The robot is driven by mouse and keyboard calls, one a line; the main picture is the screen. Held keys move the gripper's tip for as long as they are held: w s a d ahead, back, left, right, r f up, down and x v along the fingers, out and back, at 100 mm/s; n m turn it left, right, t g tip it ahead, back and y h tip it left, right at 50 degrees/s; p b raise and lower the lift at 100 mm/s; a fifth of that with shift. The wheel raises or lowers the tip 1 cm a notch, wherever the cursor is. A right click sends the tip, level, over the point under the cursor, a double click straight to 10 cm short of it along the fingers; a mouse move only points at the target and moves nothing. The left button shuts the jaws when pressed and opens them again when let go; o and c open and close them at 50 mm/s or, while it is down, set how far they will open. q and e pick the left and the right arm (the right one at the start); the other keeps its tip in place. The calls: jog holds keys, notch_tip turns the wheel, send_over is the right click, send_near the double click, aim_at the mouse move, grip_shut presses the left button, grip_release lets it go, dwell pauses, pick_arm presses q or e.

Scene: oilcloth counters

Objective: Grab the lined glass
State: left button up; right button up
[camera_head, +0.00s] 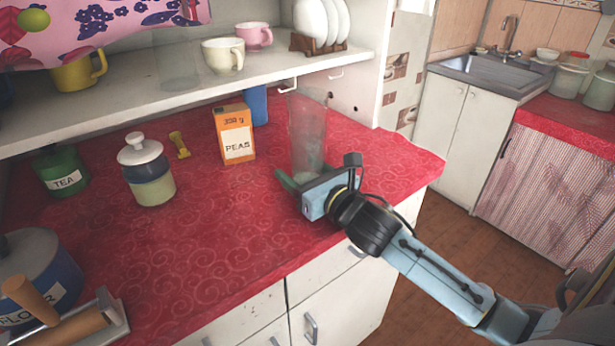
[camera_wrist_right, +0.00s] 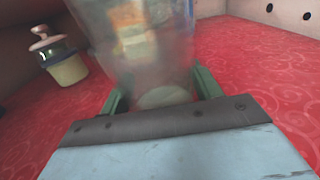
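A tall clear glass (camera_head: 307,130) stands upright on the red counter near its right end, beyond my right gripper in the head view. My right gripper (camera_head: 308,179) is low at the glass, near its base. In the right wrist view, the green fingers (camera_wrist_right: 160,92) are spread, one on each side of the lower part of the glass (camera_wrist_right: 140,45). I see no clear grip; whether a finger touches the glass cannot be told. Another clear glass (camera_head: 176,65) stands on the shelf. Lines on either glass are too faint to make out. My left gripper is out of view.
An orange peas box (camera_head: 234,133) stands behind and left of the counter glass. A lidded jar (camera_head: 147,172) and green tea tin (camera_head: 61,171) are farther left. The shelf (camera_head: 190,101) with cups overhangs the back. The counter's front middle (camera_head: 220,235) is clear.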

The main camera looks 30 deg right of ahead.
jog(key=c, duration=0.7)
jog(key=shift+r, duration=0.1)
jog(key=shift+r, duration=0.15)
